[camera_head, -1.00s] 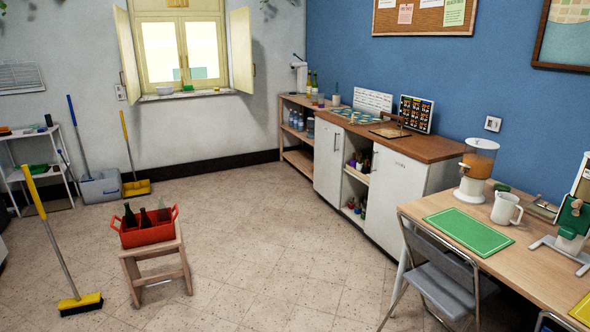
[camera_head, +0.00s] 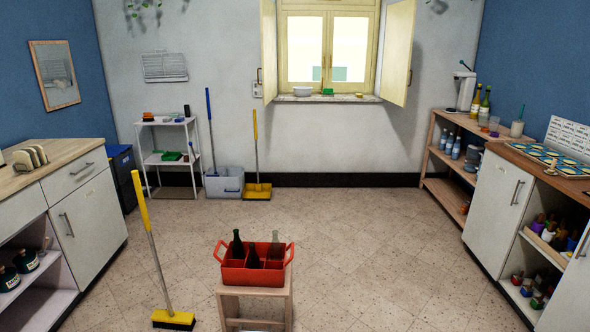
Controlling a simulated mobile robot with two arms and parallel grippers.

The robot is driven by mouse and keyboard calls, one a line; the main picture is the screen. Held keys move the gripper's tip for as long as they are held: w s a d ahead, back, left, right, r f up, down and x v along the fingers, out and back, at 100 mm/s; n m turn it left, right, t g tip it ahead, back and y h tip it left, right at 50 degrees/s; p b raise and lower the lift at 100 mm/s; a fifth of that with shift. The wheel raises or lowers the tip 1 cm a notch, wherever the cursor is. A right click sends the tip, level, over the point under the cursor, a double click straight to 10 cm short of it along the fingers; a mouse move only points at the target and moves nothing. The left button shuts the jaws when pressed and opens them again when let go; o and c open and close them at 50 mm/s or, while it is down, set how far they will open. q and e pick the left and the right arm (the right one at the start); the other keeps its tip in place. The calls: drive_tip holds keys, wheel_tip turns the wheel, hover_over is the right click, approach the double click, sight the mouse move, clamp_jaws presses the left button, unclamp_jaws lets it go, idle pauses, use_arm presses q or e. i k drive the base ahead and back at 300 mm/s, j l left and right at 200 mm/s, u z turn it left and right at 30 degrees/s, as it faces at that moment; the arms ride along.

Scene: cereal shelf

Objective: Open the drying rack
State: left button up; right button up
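A flat, white, wire-like frame (camera_head: 164,67) hangs on the white back wall, left of the window. It looks like the drying rack and seems to lie flat against the wall, though its bars are too small to make out well. Neither of my grippers is in view.
A white shelf (camera_head: 168,123) stands below the frame, with a mop bucket (camera_head: 224,183) beside it. A stool (camera_head: 255,292) with a red bottle crate (camera_head: 253,272) and a yellow broom (camera_head: 152,248) stand in front. The floor (camera_head: 370,240) between stool and right cabinets is clear.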

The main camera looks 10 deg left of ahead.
sight(163, 63)
drive_tip(key=i+l+z, duration=0.15)
drive_tip(key=i+z, duration=0.15)
drive_tip(key=i, duration=0.45)
drive_tip(key=i+z, duration=0.3)
drive_tip(key=i, duration=0.45)
drive_tip(key=i+j+z, duration=0.15)
drive_tip(key=i+z, duration=0.15)
drive_tip(key=i, duration=0.45)
drive_tip(key=i+j+u, duration=0.15)
drive_tip(key=i+u, duration=0.15)
drive_tip(key=i, duration=0.25)
drive_tip(key=i+u, duration=0.25)
drive_tip(key=i, duration=0.3)
drive_tip(key=i+l+u, duration=0.1)
drive_tip(key=i+u, duration=0.2)
drive_tip(key=i, duration=0.25)
drive_tip(key=i+l+u, duration=0.25)
drive_tip(key=i, duration=0.3)
drive_tip(key=i+j+u, duration=0.25)
drive_tip(key=i+u, duration=0.7)
drive_tip(key=i+l+u, duration=0.1)
drive_tip(key=i+u, duration=0.35)
drive_tip(key=i+l+u, duration=0.3)
drive_tip(key=i+u, duration=0.15)
drive_tip(key=i+j+u, duration=0.15)
drive_tip(key=i, duration=0.55)
drive_tip(key=i+j+u, duration=0.15)
drive_tip(key=i, duration=0.5)
